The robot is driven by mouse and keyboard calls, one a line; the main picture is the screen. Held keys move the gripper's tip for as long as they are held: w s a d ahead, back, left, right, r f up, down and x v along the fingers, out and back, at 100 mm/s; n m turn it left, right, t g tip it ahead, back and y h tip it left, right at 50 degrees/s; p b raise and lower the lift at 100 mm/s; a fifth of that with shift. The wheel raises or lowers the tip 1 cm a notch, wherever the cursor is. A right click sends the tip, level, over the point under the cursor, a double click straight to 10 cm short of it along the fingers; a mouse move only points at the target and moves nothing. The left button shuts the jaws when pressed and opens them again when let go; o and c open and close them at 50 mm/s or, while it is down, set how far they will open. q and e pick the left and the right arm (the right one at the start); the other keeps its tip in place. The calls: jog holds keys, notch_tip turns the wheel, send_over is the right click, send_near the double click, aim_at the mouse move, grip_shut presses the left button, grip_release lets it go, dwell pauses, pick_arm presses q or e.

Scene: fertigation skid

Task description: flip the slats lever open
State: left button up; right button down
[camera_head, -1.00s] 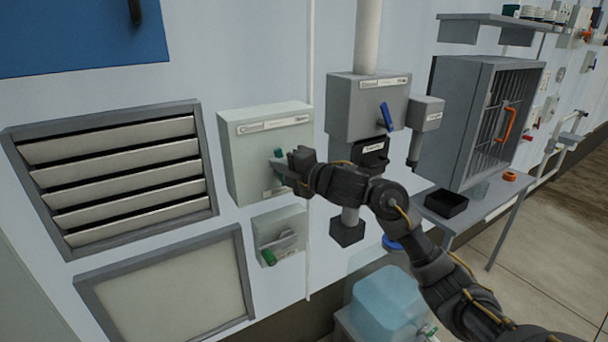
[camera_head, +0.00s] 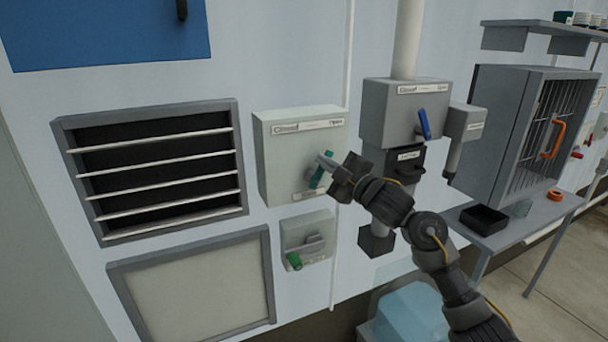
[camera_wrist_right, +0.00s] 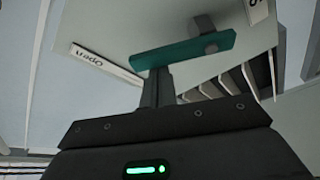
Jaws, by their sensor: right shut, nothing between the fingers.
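The slats lever, a green handle (camera_head: 318,178), sits on a pale grey wall box (camera_head: 280,165) labelled "Closed" at left and "Open" at right. It leans up toward the right. In the right wrist view the green lever (camera_wrist_right: 185,50) has its free end by the "Open" label (camera_wrist_right: 105,65). The slats (camera_head: 155,170) left of the box stand open, with dark gaps between them. My right gripper (camera_head: 328,164) is shut and empty, its fingertips at the lever. In the right wrist view the gripper (camera_wrist_right: 158,88) seems to touch the lever's edge. My left gripper is not visible.
A smaller box (camera_head: 307,240) with a green-tipped lever is below. At right are a grey box (camera_head: 405,115) with a blue lever, a barred cabinet (camera_head: 520,130) and a shelf holding a black tray (camera_head: 484,218). A framed panel (camera_head: 195,290) is under the slats.

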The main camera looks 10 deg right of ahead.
jog(key=shift+d, duration=0.1)
dwell(0.5)
jog(key=s+d+b, duration=0.1)
jog(key=s+d, duration=0.1)
jog(key=s, duration=0.7)
jog(key=shift+s+b, duration=0.15)
jog(key=shift+b, duration=0.15)
jog(key=shift+r, duration=0.1)
jog(key=shift+a, duration=0.1)
